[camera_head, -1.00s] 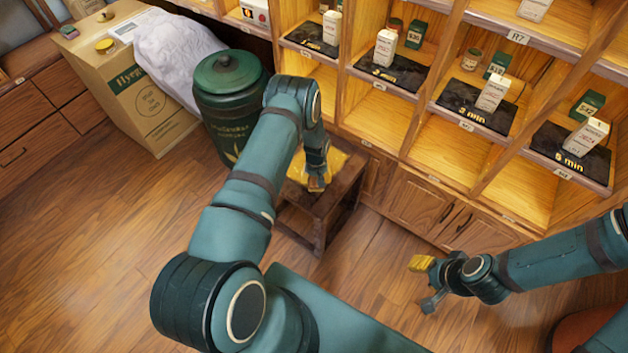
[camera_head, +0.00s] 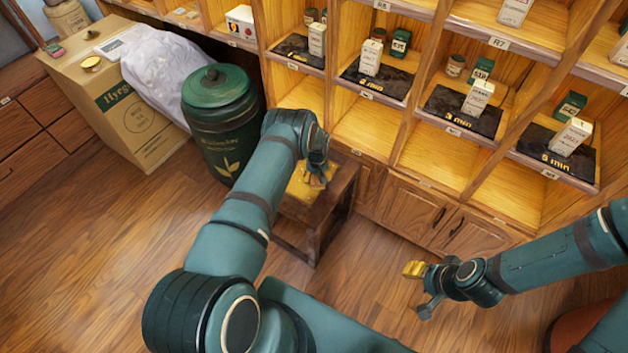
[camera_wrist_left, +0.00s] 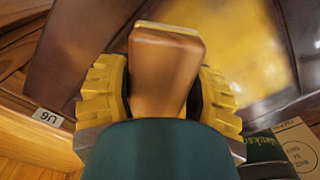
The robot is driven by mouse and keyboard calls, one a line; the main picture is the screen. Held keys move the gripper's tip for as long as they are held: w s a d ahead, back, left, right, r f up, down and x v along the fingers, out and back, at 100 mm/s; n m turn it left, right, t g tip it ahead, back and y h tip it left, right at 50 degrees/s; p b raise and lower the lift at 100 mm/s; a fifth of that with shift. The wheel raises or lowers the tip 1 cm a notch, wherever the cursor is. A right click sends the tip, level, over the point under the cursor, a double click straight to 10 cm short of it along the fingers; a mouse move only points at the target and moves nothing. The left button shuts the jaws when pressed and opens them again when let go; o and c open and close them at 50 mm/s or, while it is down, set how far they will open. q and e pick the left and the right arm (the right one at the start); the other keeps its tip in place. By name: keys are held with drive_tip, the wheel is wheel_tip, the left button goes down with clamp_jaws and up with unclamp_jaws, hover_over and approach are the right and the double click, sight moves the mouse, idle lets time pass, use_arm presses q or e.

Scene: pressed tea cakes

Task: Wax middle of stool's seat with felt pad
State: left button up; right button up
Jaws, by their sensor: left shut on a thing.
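The stool (camera_head: 334,204) is a low dark wooden one in front of the shelves. Its seat has a dark rim and a yellowish, glossy middle (camera_head: 298,188), also seen in the left wrist view (camera_wrist_left: 235,40). My left gripper (camera_head: 316,180) is over the seat. In the left wrist view its yellow-padded fingers (camera_wrist_left: 160,95) are shut on the felt pad (camera_wrist_left: 165,70), a tan-brown block with a pale end edge. Whether the pad touches the seat cannot be told.
A green lidded canister (camera_head: 222,130) stands close left of the stool, beside a cardboard box (camera_head: 130,105) and a white sack (camera_head: 165,75). The shelves (camera_head: 440,150), with cartons and dark mats, rise behind the stool. The floor in front is clear.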

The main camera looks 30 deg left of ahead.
sight(295, 198)
use_arm(q)
drive_tip(key=shift+w+d, duration=0.15)
drive_tip(key=shift+w, duration=1.7)
drive_tip(key=shift+a, duration=1.35)
drive_tip(key=s+p, duration=0.1)
drive_tip(key=p, duration=0.1)
drive_tip(key=shift+s+r+p, duration=0.15)
drive_tip(key=shift+s+p, duration=0.25)
drive_tip(key=shift+s+a+f+p, duration=0.1)
drive_tip(key=shift+s+f+p, duration=0.1)
drive_tip(key=shift+s+p, duration=0.5)
drive_tip(key=shift+s+p, duration=0.85)
drive_tip(key=shift+s, duration=0.1)
drive_tip(key=shift+s+a+f+p, duration=0.1)
drive_tip(key=shift+s+p, duration=0.45)
drive_tip(key=shift+s, duration=0.35)
drive_tip(key=shift+s+a+r+p, duration=0.1)
drive_tip(key=shift+s+p, duration=0.8)
drive_tip(key=shift+s, duration=0.35)
drive_tip(key=shift+s+a+r+p, duration=0.1)
drive_tip(key=shift+s+p, duration=0.8)
drive_tip(key=shift+s, duration=0.3)
drive_tip(key=shift+s+a+p, duration=0.1)
drive_tip(key=shift+s+p, duration=0.4)
drive_tip(key=shift+s, duration=0.4)
drive_tip(key=shift+s, duration=0.1)
